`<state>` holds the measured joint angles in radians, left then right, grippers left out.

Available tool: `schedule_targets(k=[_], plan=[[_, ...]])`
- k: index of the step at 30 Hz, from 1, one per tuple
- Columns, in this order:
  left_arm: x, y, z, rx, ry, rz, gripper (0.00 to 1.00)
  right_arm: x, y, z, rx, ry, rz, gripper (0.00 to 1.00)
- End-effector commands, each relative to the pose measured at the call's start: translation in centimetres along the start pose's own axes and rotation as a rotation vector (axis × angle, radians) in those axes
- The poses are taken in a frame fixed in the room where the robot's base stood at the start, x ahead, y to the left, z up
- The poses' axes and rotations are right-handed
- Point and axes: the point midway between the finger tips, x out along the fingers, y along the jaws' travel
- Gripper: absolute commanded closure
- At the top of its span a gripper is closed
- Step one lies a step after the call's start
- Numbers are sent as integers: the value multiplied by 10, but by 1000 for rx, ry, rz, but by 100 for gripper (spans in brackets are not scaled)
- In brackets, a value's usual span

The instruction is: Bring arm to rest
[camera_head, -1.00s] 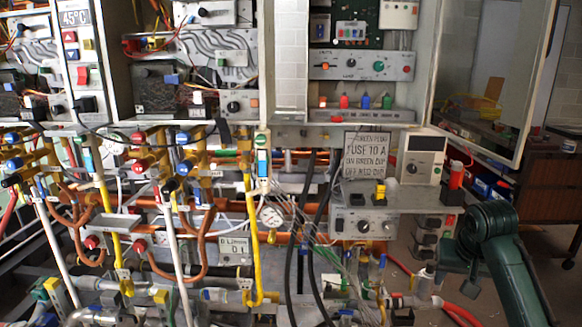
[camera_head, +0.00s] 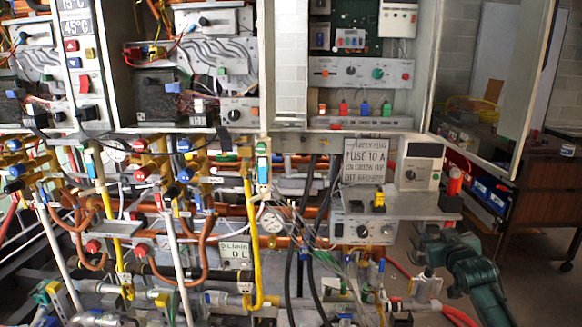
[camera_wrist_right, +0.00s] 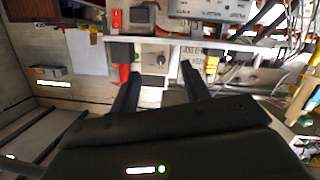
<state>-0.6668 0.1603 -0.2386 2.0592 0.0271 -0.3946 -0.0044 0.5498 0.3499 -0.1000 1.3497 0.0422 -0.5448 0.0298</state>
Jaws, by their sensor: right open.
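My right arm (camera_head: 476,272) is dark green and comes in from the lower right of the head view. Its hand end is small and dark there, below and right of the grey shelf. In the right wrist view my right gripper (camera_wrist_right: 160,88) shows two dark fingers spread apart with nothing between them. Beyond the fingers, a white box with a dark knob (camera_wrist_right: 160,60) and a red cylinder (camera_wrist_right: 124,73) show. I see no contact with them.
The heater panel with pipes and valves fills the left and middle. A cabinet door (camera_head: 490,70) hangs open. Floor shows at right (camera_head: 535,270).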

Motion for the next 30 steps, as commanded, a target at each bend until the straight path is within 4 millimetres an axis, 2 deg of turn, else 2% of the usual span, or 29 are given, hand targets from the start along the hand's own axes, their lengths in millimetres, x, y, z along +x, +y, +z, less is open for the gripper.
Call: schedule_targets(k=[3,4,8,11,14,17,21,24,27,30], plan=[[2,-2,6,8,-13,-8,64,-3,1,-32,-64,168,11,53],[2,-2,6,8,-11,-7,64,-7,-12,-12,-65,140,-10,53],[2,-2,5,8,-11,-7,64,-28,-48,33,-66,92,-70,53],[2,-2,5,8,-10,-7,64,-49,-76,69,-65,53,-118,53],[2,-2,5,8,-10,-7,64,-79,-108,110,-57,6,-176,53],[2,-2,5,8,-10,-6,64,-122,-143,153,-40,-50,-243,53],[2,-2,5,8,-10,-6,64,-201,-189,208,6,-142,-339,53],[2,-2,5,8,-10,-6,64,-257,-213,234,47,-206,-393,53],[2,-2,5,8,-10,-6,64,-304,-228,249,87,-258,-431,53],[2,-2,5,8,-10,-6,64,-338,-237,256,118,-297,-453,53]])
